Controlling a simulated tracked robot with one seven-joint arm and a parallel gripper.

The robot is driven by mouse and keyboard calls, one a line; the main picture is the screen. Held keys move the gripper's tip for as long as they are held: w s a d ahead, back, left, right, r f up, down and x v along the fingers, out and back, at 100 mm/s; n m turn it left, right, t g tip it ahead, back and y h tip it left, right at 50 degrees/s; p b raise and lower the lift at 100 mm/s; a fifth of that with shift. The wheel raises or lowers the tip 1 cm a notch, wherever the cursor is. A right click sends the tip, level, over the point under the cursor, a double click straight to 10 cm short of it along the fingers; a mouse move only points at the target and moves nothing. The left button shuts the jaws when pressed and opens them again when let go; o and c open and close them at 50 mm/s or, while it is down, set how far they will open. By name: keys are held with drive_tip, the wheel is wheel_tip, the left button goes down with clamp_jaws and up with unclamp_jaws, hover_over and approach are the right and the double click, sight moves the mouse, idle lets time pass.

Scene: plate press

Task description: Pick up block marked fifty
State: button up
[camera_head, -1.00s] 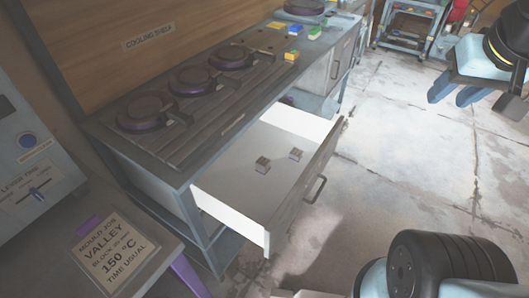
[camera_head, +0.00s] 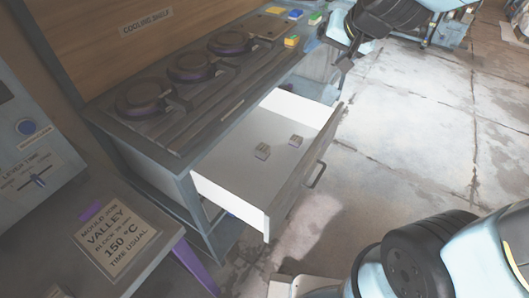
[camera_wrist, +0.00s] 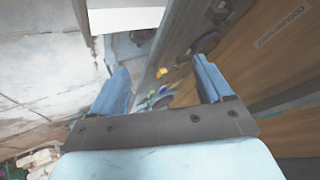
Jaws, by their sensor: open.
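In the head view my arm reaches in at the top right, beyond the drawer's far end and apart from both blocks. Part of the white drawer shows at the top of the wrist view (camera_wrist: 125,18); no block is clear there.
The bench top (camera_head: 215,110) above the drawer holds several round dark moulds (camera_head: 145,99) and coloured blocks (camera_head: 291,41). A sign card (camera_head: 118,240) lies on the table at lower left. The drawer front (camera_head: 300,180) stands out over open floor (camera_head: 410,140).

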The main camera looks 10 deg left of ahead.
drive_tip(key=w+a+f+m, duration=0.1)
drive_tip(key=w+a+f, duration=0.2)
drive_tip(key=a+f, duration=0.4)
drive_tip(key=m+t+h, duration=0.1)
drive_tip(key=t+h, duration=0.1)
hover_over(262, 148)
drive_tip(key=s+d, duration=0.1)
wheel_tip(262, 148, down, 8)
drive_tip(key=s+a+f+t+h, duration=0.1)
drive_tip(key=s+f, duration=0.1)
drive_tip(key=f, duration=0.5)
drive_tip(key=s+f+t+h, duration=0.1)
drive_tip(key=s+f+h, duration=0.1)
drive_tip(key=f, duration=0.5)
drive_tip(key=s+a+f+t+h, duration=0.1)
drive_tip(key=s+f+h, duration=0.1)
drive_tip(key=f, duration=0.5)
drive_tip(key=shift+s+a+f, duration=0.1)
drive_tip(key=shift+s+a, duration=0.2)
drive_tip(key=shift+s, duration=0.3)
drive_tip(key=shift+x, duration=3.7)
drive_tip(key=c, duration=1.4)
drive_tip(key=shift+r, duration=0.25)
